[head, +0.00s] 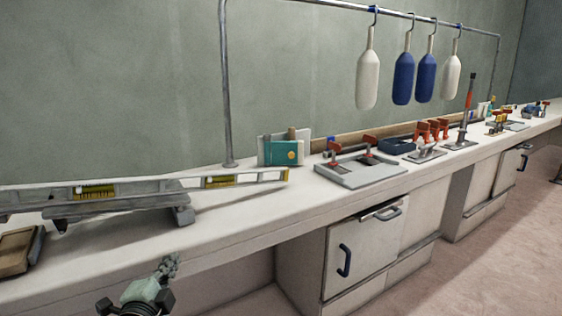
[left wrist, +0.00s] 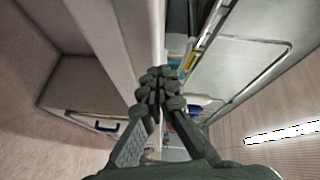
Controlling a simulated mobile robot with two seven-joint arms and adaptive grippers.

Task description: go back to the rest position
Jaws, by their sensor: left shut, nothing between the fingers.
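My left gripper (head: 168,268) shows at the bottom of the head view, in front of the bench's front edge and below the level of its top. Its fingers are shut and nothing is between them. In the left wrist view the two fingers (left wrist: 158,85) meet at their tips, with the bench edge beyond them. My right gripper is in neither view.
A long pale workbench (head: 260,204) runs from left to far right. A grey fixture plate (head: 360,171) sits further right. Fenders (head: 403,78) hang from a rail. Cabinets (head: 365,252) stand below; the floor (head: 500,265) at right is clear.

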